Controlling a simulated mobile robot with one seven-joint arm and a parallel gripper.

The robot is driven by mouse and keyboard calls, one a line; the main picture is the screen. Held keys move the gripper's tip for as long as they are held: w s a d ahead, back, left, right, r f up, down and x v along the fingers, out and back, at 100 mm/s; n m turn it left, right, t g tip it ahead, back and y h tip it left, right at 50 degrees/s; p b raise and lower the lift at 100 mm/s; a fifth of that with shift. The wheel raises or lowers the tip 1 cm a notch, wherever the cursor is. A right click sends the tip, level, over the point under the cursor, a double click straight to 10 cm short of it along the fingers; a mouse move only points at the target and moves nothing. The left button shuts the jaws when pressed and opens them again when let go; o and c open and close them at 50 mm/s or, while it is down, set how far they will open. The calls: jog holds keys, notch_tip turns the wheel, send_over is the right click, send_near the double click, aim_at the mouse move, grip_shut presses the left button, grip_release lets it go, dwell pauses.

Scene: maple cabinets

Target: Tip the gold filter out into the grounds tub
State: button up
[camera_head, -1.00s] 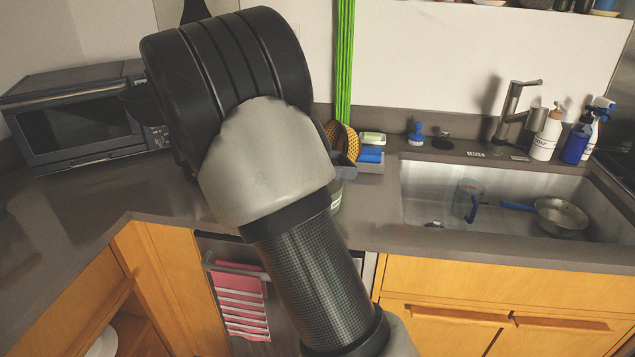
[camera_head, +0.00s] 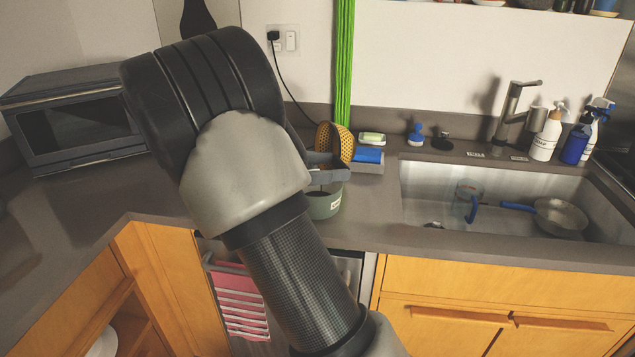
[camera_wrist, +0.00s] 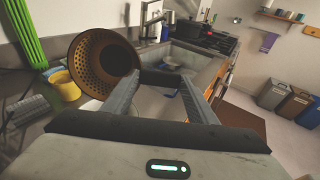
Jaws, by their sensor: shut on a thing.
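The gold filter (camera_head: 335,143) is a perforated gold cone with a dark rim. My gripper (camera_head: 338,168) is shut on it, seemingly at its handle, and holds it tilted on its side above the counter. In the wrist view the filter (camera_wrist: 103,62) is left of the fingers, its round mouth facing the camera and its inside dark. The grounds tub (camera_head: 325,205), grey-green with a white label, stands on the counter below my gripper. My fingers cover part of its opening. I cannot tell whether grounds are in the filter or the tub.
A caddy with a blue sponge (camera_head: 368,155) stands just right of the tub. The sink (camera_head: 420,190) with a jug and pan lies further right. A toaster oven (camera_head: 75,120) is at left. A green hanging strip (camera_head: 344,65) is behind the filter.

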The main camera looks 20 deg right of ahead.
jog(key=shift+a+f+h, duration=0.35)
jog(key=shift+a+h, duration=0.25)
jog(key=shift+h, duration=0.4)
dwell(0.7)
